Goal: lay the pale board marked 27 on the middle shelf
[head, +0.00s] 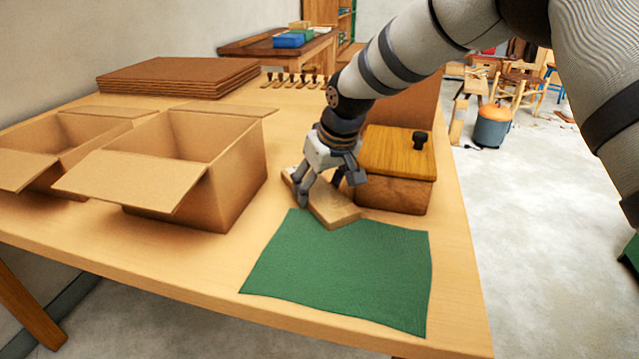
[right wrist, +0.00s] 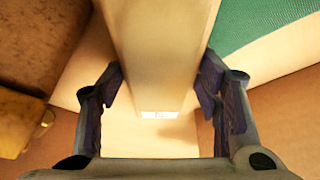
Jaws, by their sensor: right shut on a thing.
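A pale wooden board (head: 335,208) lies at the far edge of a green cloth, beside a lidded wooden box. My right gripper (head: 325,188) reaches down over it and is shut on it. In the right wrist view the board (right wrist: 163,50) runs between the two fingers (right wrist: 163,92), with a small white label (right wrist: 160,114) on its end. The number on the label is too small to read. A shelf unit (head: 346,22) stands far back; I cannot tell which shelf is the middle one. My left gripper is not in view.
The green cloth (head: 345,268) lies flat on the table (head: 200,260). The wooden box (head: 395,185) with a black knob stands close right of the gripper. An open carton (head: 215,185) stands left, another beyond it. Brown sheets (head: 178,76) are stacked behind.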

